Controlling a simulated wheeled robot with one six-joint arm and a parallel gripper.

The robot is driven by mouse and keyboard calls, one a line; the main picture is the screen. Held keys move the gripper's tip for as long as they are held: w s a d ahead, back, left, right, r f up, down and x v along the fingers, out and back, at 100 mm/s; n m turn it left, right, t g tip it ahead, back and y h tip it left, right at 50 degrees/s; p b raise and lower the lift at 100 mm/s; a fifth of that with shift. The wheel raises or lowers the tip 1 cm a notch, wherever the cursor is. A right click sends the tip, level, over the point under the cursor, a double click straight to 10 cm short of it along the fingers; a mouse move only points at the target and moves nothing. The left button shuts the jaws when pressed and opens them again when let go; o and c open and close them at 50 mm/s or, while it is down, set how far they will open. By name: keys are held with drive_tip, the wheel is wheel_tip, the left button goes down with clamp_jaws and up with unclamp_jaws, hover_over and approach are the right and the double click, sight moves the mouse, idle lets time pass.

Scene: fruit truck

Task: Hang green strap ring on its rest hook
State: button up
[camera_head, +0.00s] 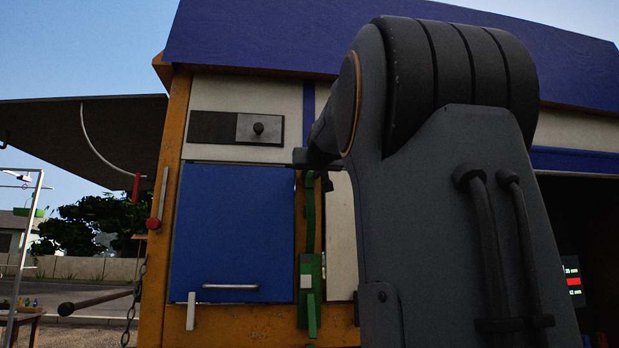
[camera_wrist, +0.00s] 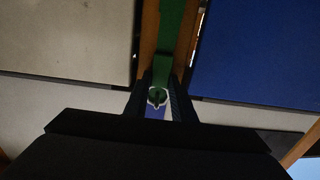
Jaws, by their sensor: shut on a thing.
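The green strap (camera_head: 310,215) runs up the orange post of the truck from a green plate (camera_head: 304,265). Its upper end meets my gripper (camera_head: 308,158), which is largely hidden by my arm in the head view. In the wrist view, the strap (camera_wrist: 171,40) comes down between my gripper's fingers (camera_wrist: 159,98). A small pale ring (camera_wrist: 151,97) with green in it sits between them, and they are closed on it. A small dark hook-like part (camera_head: 327,183) sits just right of the strap; I cannot tell whether it is the rest hook.
A blue door (camera_head: 232,235) with a pale handle is left of the strap. A pale panel (camera_head: 341,235) is right of the strap. My arm covers much of the right side. A red-ended bar (camera_head: 153,222) hangs at the left post.

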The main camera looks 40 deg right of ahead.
drive_tip(key=shift+s+a+r, duration=0.1)
drive_tip(key=shift+s+r, duration=0.05)
drive_tip(key=shift+r+b+v, duration=0.15)
drive_tip(key=shift+b+v, duration=0.25)
drive_tip(key=shift+v, duration=0.6)
drive_tip(key=shift+r+b+v, duration=0.2)
drive_tip(key=shift+b+v, duration=0.15)
drive_tip(key=shift+v, duration=0.7)
drive_tip(key=shift+f, duration=0.1)
wheel_tip(320, 180, down, 14)
drive_tip(key=b, duration=1.5)
drive_tip(key=shift+f, duration=0.2)
idle(0.6)
drive_tip(key=shift+x, duration=1.2)
drive_tip(key=shift+w+f, duration=0.25)
drive_tip(key=shift+w+d+f+b, duration=0.35)
drive_tip(key=shift+w+d+b, duration=0.1)
drive_tip(key=shift+w+d, duration=0.05)
idle(0.8)
